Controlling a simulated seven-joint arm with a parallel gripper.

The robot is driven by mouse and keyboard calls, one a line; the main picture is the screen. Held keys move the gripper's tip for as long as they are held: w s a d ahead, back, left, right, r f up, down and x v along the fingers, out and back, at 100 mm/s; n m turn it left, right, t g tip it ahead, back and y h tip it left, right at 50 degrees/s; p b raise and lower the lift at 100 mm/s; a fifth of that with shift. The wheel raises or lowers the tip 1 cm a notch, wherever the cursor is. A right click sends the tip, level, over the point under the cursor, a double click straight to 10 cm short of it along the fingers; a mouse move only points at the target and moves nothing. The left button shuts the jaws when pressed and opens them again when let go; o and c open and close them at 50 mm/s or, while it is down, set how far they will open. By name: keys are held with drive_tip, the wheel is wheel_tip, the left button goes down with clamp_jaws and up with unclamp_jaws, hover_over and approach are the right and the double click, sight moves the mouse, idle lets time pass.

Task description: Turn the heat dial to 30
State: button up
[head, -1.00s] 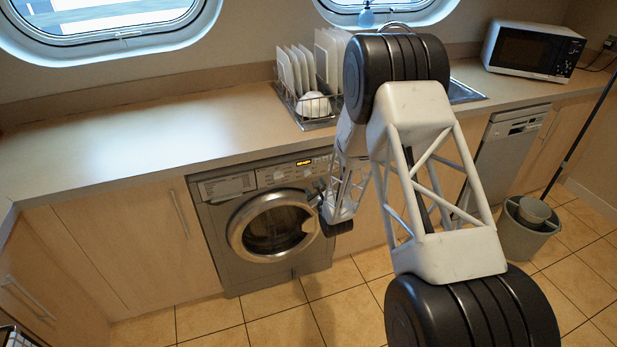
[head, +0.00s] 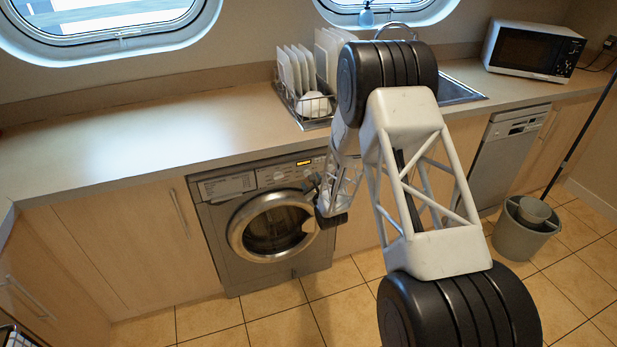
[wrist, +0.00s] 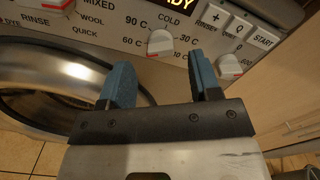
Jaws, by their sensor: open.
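The heat dial (wrist: 160,42) is a white knob with a red edge at its lower side, seen in the wrist view. Labels COLD, 30 C, 60 C and 90 C surround it; I cannot tell for sure which one it points to. My gripper (wrist: 161,60) is open, its two blue fingers apart and empty. In the picture, the dial lies between and just beyond the fingertips; contact is not visible. In the head view, the washing machine (head: 218,216) stands under the counter, with my gripper end by the right of its front, mostly hidden by my arm.
Another knob (wrist: 230,66) is right of the right finger, below the buttons (wrist: 237,27). A third knob (wrist: 57,4) is at upper left. The round door (wrist: 50,77) lies below the panel. The counter (head: 150,130) overhangs the machine.

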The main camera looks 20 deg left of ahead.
sight(308, 174)
drive_tip(key=shift+x, duration=2)
drive_tip(key=c, duration=0.9)
